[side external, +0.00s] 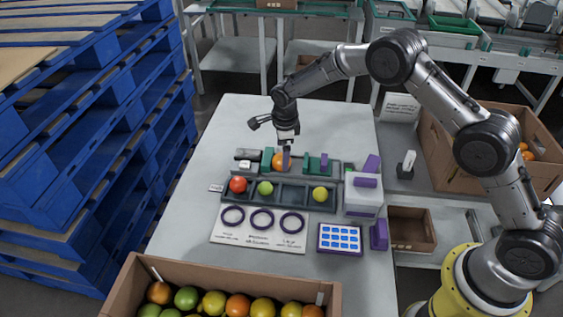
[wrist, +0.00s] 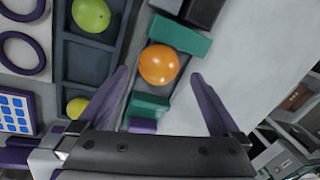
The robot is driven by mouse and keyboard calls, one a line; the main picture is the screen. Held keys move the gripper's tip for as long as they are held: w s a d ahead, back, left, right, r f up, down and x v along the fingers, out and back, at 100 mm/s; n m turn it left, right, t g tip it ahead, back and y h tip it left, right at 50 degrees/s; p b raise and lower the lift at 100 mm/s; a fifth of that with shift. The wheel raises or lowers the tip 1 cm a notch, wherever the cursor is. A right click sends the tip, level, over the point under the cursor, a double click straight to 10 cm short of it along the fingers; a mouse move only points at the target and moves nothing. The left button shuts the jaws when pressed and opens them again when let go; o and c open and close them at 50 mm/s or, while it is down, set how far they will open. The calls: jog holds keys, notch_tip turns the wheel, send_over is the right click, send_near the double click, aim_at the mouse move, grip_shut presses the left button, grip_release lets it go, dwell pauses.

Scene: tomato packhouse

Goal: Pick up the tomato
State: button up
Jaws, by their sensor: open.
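An orange tomato (side external: 279,162) sits between green blocks (side external: 268,157) on the far side of the dark tray. The same orange tomato shows in the wrist view (wrist: 158,65), near the top centre. My gripper (side external: 287,154) points down at it, and one purple finger partly covers it in the side view. In the wrist view my gripper (wrist: 160,78) is open, with its two purple fingers apart and the tomato beyond and between them. I cannot tell whether a finger touches it. A red tomato (side external: 238,184), a green one (side external: 265,188) and a yellow one (side external: 319,194) lie in the tray.
The dark tray (side external: 292,194) has an empty compartment between the green and yellow tomatoes. A white card with purple rings (side external: 262,218), a blue-button panel (side external: 340,238) and a white-and-purple device (side external: 362,194) stand nearby. A fruit-filled cardboard box (side external: 125,290) is in front. The table's far end is clear.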

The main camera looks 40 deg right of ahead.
jog(key=f, duration=0.3)
jog(key=shift+w+f, duration=0.15)
jog(key=shift+w, duration=0.05)
jog(key=c, duration=0.9)
